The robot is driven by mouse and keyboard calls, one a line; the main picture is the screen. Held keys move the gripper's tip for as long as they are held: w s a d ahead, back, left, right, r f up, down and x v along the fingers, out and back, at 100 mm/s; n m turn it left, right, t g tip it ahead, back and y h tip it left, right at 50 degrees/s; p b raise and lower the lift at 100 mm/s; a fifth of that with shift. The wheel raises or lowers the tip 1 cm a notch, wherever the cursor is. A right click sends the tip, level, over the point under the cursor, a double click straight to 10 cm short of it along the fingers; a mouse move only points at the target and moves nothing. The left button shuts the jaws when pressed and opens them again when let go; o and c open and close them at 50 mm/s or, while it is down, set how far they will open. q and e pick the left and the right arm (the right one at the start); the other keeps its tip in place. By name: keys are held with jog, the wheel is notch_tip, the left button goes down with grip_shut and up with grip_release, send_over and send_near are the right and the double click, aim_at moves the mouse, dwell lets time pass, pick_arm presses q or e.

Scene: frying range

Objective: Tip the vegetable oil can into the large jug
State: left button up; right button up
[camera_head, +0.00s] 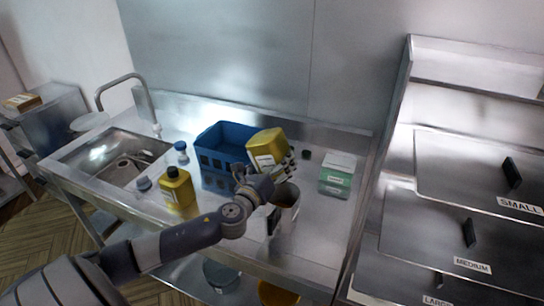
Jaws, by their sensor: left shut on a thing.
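A yellow can (266,141) with a white label is held tilted in the air above the counter, beside the blue crate. Its label is too small to read. My left gripper (277,172) is shut on this can at its lower right side. A jug (289,213) stands on the counter just below and right of the gripper, partly hidden by my wrist. Its open top shows a brownish inside; I cannot tell how full it is. The can's mouth is hidden, and no stream shows clearly. My right gripper is not in view.
A blue crate (213,181) stands behind my arm. A yellow bottle (177,190) with a black cap stands left of it. A green and white box (337,180) is right of the jug. The sink (104,155) is at left; labelled metal drawers (436,225) are at right.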

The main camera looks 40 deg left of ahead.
aim_at(275, 134)
pick_arm(q)
jog(key=shift+r+p, duration=1.35)
jog(key=shift+r, duration=0.35)
jog(key=shift+n+b, duration=0.35)
jog(key=shift+n, duration=0.55)
jog(key=shift+r+n, duration=0.15)
jog(key=shift+n, duration=0.95)
jog(key=n, duration=0.3)
jog(key=shift+r, duration=0.25)
jog(key=n, duration=0.2)
jog(key=r+n, duration=0.1)
jog(key=n, duration=0.2)
jog(key=shift+r, duration=0.15)
jog(key=n+p, duration=0.1)
jog(key=n, duration=0.1)
jog(key=r+n+p, duration=0.1)
jog(key=n, duration=0.2)
jog(key=shift+r+n, duration=0.1)
jog(key=shift+n, duration=1.4)
jog(key=n, duration=0.5)
jog(key=shift+r, duration=0.4)
jog(key=n, duration=0.3)
jog(key=r+n, duration=0.1)
jog(key=n, duration=0.1)
jog(key=shift+n, duration=0.4)
